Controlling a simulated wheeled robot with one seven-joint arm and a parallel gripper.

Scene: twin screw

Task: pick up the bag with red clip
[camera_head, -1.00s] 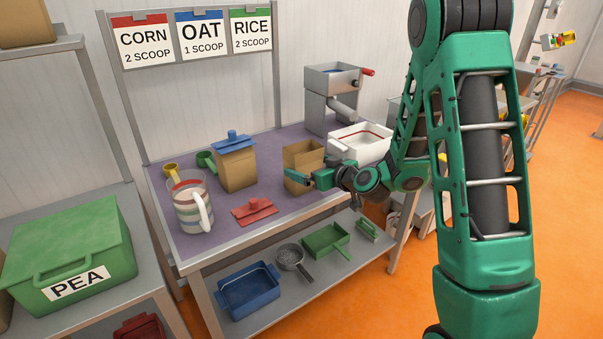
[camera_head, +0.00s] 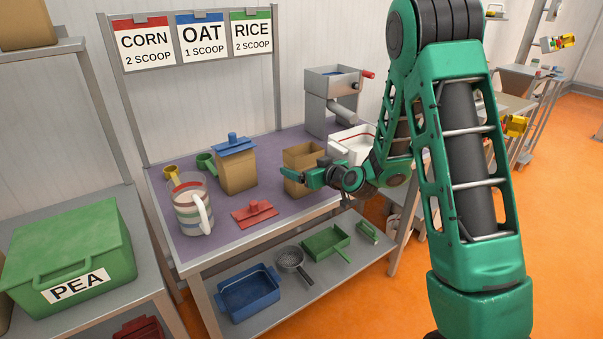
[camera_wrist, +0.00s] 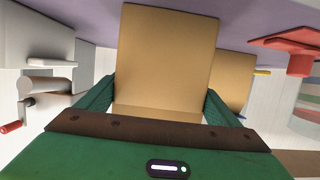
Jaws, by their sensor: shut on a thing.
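A tan open-topped bag (camera_head: 303,158) stands on the purple table top, with no clip on it. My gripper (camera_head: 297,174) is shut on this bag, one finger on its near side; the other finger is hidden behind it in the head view. In the wrist view the bag (camera_wrist: 168,55) fills the middle between both green fingers (camera_wrist: 160,100). The red clip (camera_head: 254,211) lies loose on the table, left of the bag. It also shows at the upper right of the wrist view (camera_wrist: 290,45).
A second tan bag (camera_head: 238,172) with a blue clip (camera_head: 232,147) stands to the left. A striped jug (camera_head: 192,210) stands near the left front. A grey hopper machine (camera_head: 332,100) and white container (camera_head: 352,143) are behind right. A blue tray (camera_head: 250,294) sits on the lower shelf.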

